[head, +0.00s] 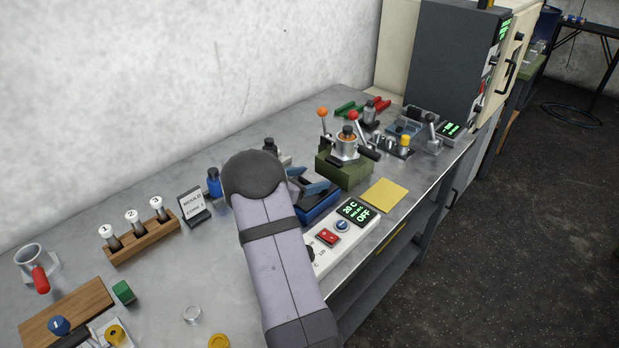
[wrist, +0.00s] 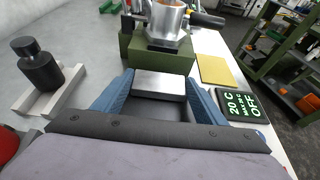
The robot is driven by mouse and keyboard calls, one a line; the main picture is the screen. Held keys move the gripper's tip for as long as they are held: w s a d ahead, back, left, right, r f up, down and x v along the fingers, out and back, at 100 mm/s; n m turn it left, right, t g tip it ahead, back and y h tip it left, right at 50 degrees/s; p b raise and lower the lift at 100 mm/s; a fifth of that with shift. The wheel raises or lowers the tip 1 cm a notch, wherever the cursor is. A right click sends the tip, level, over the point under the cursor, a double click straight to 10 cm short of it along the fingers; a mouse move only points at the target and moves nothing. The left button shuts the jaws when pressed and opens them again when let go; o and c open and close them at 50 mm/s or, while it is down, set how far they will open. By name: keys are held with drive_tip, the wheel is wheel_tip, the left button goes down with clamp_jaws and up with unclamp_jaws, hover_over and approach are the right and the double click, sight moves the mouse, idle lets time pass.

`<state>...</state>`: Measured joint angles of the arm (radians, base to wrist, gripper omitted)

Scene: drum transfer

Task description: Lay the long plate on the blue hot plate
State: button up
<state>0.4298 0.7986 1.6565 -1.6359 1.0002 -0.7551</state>
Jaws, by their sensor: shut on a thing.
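My gripper (wrist: 158,82) has blue fingers and is shut on the long plate (wrist: 160,84), a silver metal piece seen between the fingertips in the wrist view. In the head view the fingers (head: 308,187) are just above or at the blue hot plate (head: 322,209), and my arm covers much of it. The long plate cannot be made out in the head view. I cannot tell whether the plate touches the hot plate.
A green block (head: 343,170) with a metal pot stands just beyond the fingers. A white control box (head: 343,240) reads 20 C and OFF. A yellow sheet (head: 384,193) lies to the right. A dark cylinder (wrist: 37,65) on a pale stand is at left.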

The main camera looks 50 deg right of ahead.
idle(0.3)
drive_tip(key=o, duration=1.1)
drive_tip(key=shift+f, duration=0.2)
drive_tip(key=o, duration=0.4)
drive_tip(key=shift+r, duration=0.1)
drive_tip(key=shift+r, duration=0.2)
drive_tip(key=shift+a, duration=0.4)
drive_tip(key=b+v, duration=0.2)
drive_tip(key=v, duration=0.9)
drive_tip(key=shift+b, duration=0.4)
drive_tip(key=shift+a, duration=0.15)
